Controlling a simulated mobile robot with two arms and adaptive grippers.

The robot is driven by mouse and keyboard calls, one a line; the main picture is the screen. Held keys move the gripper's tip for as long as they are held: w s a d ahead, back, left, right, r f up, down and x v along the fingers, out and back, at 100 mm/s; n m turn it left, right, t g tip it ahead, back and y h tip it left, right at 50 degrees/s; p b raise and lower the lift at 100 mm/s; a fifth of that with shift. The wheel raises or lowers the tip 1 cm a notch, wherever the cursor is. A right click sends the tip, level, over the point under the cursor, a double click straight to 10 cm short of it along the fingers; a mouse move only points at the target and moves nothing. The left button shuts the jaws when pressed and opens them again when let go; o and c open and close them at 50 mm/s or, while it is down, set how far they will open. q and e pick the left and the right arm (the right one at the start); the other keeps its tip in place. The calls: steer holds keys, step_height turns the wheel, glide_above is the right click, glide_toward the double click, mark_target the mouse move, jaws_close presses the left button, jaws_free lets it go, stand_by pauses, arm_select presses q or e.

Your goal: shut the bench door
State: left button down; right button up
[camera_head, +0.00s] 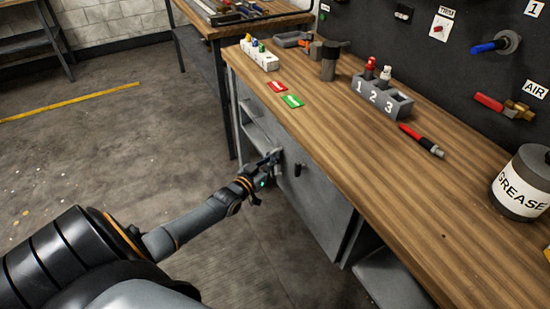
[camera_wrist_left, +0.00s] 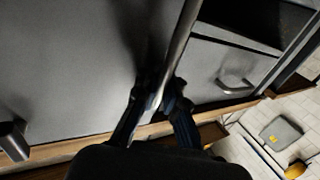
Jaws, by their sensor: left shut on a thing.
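The grey bench door (camera_head: 318,205) hangs under the front of the wooden workbench, with a small dark handle (camera_head: 298,170) on its face. My left gripper (camera_head: 272,160) is at the door's left edge, at about handle height. In the left wrist view the fingers (camera_wrist_left: 160,97) are shut around the thin edge of the door (camera_wrist_left: 70,65), one on each side. A dark strip shows beside that edge, so the door looks ajar; how far I cannot tell. My right gripper is not in view.
The workbench top (camera_head: 330,130) carries a numbered holder (camera_head: 383,101), a red pen-like tool (camera_head: 421,139) and a grease tin (camera_head: 524,185). A grey drawer (camera_wrist_left: 225,75) with a handle is beside the door. The floor (camera_head: 130,130) at left is mostly clear.

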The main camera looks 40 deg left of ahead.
arm_select(q)
steer(key=shift+d, duration=0.1)
steer(key=c, duration=1.8)
jaws_free()
steer(key=shift+o, duration=0.4)
steer(key=s, duration=1.2)
steer(key=shift+d, duration=0.3)
